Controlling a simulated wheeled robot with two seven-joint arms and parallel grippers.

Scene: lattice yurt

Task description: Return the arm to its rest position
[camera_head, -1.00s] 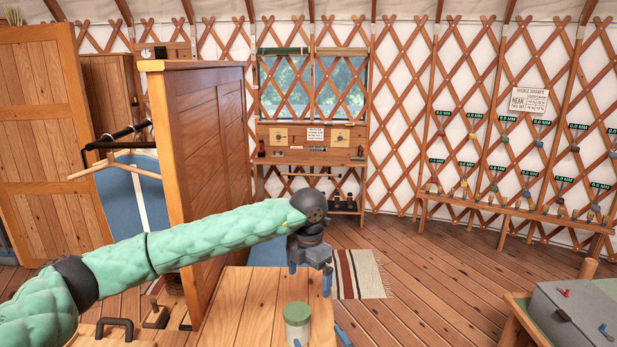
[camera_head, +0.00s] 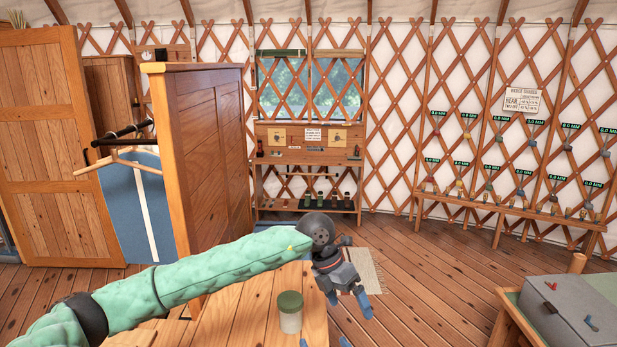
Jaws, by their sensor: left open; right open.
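My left arm (camera_head: 220,267), in a quilted mint-green sleeve, reaches in from the lower left across the view. Its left gripper (camera_head: 347,301) hangs past the right edge of the wooden table, with blue fingertips apart and nothing between them. My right gripper (camera_head: 324,343) shows only as two blue fingertips at the bottom edge. They are apart, with nothing seen between them; the rest is out of frame. A jar with a green lid (camera_head: 290,311) stands upright on the table, left of the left gripper and just above the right fingertips.
The wooden table (camera_head: 245,317) lies under my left arm. A tall wooden cabinet (camera_head: 205,165) stands behind the arm. A grey box (camera_head: 575,310) is at the lower right. A workbench (camera_head: 310,143) and a rug (camera_head: 365,268) lie beyond.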

